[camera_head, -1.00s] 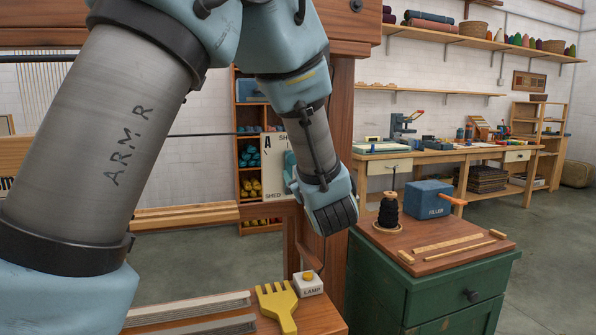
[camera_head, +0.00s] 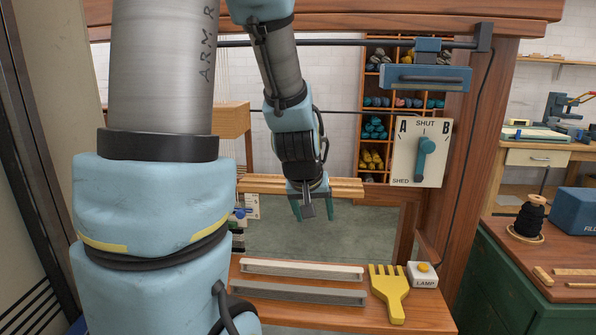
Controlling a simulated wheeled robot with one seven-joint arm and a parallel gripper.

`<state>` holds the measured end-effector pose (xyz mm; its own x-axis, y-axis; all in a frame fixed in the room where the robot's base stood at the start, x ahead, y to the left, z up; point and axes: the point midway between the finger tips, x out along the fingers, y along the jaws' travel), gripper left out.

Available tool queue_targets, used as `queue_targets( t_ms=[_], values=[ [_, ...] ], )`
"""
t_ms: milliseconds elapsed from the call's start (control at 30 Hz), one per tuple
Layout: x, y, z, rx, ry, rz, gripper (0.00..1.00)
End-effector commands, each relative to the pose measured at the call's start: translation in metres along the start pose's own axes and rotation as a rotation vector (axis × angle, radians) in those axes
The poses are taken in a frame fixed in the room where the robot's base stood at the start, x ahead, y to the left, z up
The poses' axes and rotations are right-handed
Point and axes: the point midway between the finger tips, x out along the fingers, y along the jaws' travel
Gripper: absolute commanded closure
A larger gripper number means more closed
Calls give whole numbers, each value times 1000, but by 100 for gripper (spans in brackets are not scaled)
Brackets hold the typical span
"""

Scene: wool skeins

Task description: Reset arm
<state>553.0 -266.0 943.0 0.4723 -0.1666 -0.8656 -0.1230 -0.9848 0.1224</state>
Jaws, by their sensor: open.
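My gripper (camera_head: 313,208) hangs in the middle of the view, pointing down, with its two teal fingers apart and nothing seen between them. It is in front of the wooden loom frame's opening, above and behind the front shelf. My arm fills the left part of the view and hides much of what lies behind it.
A shed dial (camera_head: 419,152) marked A, SHUT and B is right of my gripper. Below lie two grooved bars (camera_head: 302,270), a yellow comb (camera_head: 388,292) and a lamp button box (camera_head: 423,274). A green cabinet (camera_head: 520,300) with a black spool (camera_head: 529,217) stands at right.

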Motion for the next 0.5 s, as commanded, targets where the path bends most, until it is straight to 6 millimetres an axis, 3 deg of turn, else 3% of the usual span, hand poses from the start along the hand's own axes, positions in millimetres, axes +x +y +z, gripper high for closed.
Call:
queue_targets(
  t_ms=[33, 200, 333, 500],
  values=[
    [-13, -24, 14, -4, -70, -29, 26],
    [-43, -73, 65, 9, -278, -95, 26],
    [-55, -89, 85, 14, -355, -118, 26],
    [-57, -92, 90, 16, -374, -122, 26]
  ],
)
